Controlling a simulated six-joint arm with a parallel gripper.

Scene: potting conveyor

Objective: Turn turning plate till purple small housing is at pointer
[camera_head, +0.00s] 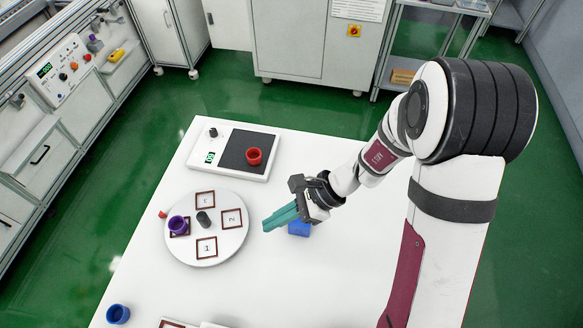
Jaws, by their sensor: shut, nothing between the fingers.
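The round white turning plate (217,254) lies on the white table, with a dark grey knob (204,219) near its middle and several brown-framed squares, some showing numbers. The purple small housing (178,226) stands upright on the square at the plate's left. A small red piece (163,214), which looks like the pointer, sits just outside the plate's left rim, slightly farther back than the housing. I cannot tell whether the two line up exactly. My gripper (266,226) with teal fingers is shut and empty, right of the plate and apart from it.
A blue block (299,229) lies beside and partly behind my fingers. A red ring-shaped part (254,156) sits on the dark pad of a scale (229,165) behind the plate. A blue cup-like part (118,314) stands at the front left. The table right of the plate is mostly clear.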

